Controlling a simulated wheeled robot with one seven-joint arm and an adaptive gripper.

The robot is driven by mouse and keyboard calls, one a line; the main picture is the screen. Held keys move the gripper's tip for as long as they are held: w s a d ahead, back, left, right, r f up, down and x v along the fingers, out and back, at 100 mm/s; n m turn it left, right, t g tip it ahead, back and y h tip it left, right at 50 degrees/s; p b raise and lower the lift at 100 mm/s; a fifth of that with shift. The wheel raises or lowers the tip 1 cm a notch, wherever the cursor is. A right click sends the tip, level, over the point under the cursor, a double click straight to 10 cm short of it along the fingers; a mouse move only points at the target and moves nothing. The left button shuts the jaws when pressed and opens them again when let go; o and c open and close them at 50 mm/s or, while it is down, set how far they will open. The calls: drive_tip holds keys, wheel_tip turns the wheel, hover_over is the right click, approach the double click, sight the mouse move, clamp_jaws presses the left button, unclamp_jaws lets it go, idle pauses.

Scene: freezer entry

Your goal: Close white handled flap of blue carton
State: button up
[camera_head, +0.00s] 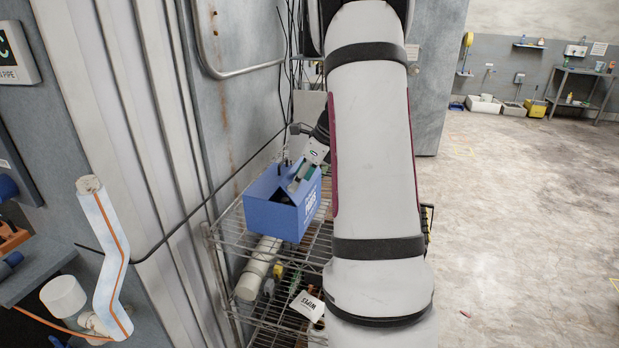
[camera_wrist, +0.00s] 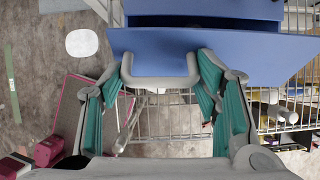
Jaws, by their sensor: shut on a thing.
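The blue carton (camera_head: 275,218) stands on a wire rack in the head view, with dark interior showing at its top. In the wrist view its blue body (camera_wrist: 200,7) is at the top edge, with a dark gap between it and the blue flap (camera_wrist: 255,60). The white-grey handle (camera_wrist: 160,82) sticks out from the flap's near edge. My gripper (camera_wrist: 165,72) has its green-padded fingers on both sides of the handle and is shut on it. In the head view my gripper (camera_head: 298,180) is at the carton's top; my arm hides part of the rack beside it.
The wire rack (camera_head: 225,262) holds a pale cylinder (camera_head: 260,266) and a white wipes pack (camera_head: 308,305) lower down. A grey wall panel with a metal rail (camera_head: 245,70) stands close on the left. Open floor (camera_head: 500,230) lies to the right.

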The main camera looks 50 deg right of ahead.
sight(288, 177)
drive_tip(key=g, duration=0.1)
drive_tip(key=w+g+b, duration=0.1)
drive_tip(key=w+g+h, duration=0.1)
drive_tip(key=shift+w+a+f, duration=0.1)
drive_tip(key=shift+a+f, duration=0.25)
drive_tip(key=g+b, duration=0.1)
drive_tip(key=w+f+g+b, duration=0.1)
drive_tip(key=b, duration=0.1)
drive_tip(key=shift+w+a+h, duration=0.15)
drive_tip(key=shift+a+h, duration=0.05)
drive_tip(key=shift+h, duration=0.2)
drive_tip(key=g+b, duration=0.1)
drive_tip(key=w+f+g+h+b, duration=0.1)
drive_tip(key=g, duration=0.1)
drive_tip(key=shift+a+b, duration=0.2)
drive_tip(key=shift+b, duration=0.2)
drive_tip(key=shift+w+a+f+g+h+b, duration=0.1)
drive_tip(key=shift+f+g+h+b, duration=0.25)
drive_tip(key=shift+g+b, duration=0.5)
drive_tip(key=shift+g, duration=0.25)
drive_tip(key=o, duration=1.7)
